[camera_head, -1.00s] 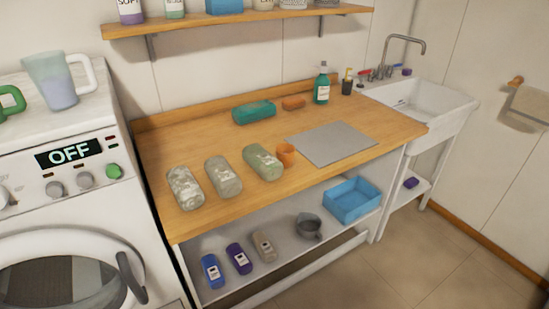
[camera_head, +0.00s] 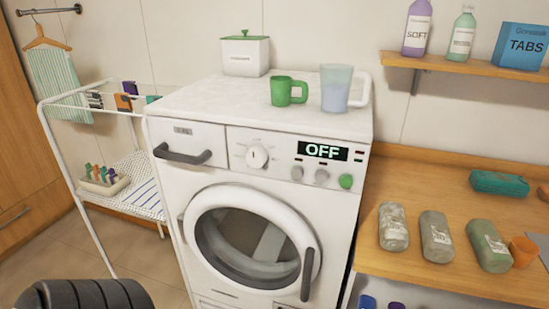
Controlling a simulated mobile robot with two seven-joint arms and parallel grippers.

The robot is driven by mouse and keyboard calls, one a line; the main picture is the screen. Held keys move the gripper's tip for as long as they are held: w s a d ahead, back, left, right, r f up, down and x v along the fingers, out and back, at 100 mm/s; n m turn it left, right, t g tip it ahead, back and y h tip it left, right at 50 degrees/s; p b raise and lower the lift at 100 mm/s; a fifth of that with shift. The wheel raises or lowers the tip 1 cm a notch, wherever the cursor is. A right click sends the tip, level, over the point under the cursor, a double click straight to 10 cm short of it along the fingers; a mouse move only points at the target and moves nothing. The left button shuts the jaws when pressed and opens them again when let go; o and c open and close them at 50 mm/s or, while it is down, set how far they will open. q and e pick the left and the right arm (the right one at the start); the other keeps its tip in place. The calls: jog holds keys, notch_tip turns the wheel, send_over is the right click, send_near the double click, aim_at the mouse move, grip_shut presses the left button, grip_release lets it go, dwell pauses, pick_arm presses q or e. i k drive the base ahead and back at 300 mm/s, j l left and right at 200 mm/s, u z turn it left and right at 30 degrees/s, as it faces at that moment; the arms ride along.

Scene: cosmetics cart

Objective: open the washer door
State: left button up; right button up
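The white washer (camera_head: 190,165) stands in the middle of the head view, and its display reads OFF. Its round door (camera_head: 202,222) has a white ring and dark glass, and it appears closed. The dark door handle (camera_head: 308,274) is upright on the right side of the ring. Something pale shows behind the glass. A dark ribbed part of my own body is at the bottom left. Neither gripper is in view.
A green mug (camera_head: 281,91), a measuring jug (camera_head: 335,90) and a white box (camera_head: 245,55) stand on the washer. A drying rack (camera_head: 92,240) is at the left. A wooden counter (camera_head: 450,178) with several bundles adjoins the right. Floor shows between rack and washer.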

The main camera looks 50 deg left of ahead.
aim_at(304, 244)
jog(key=u, duration=1.75)
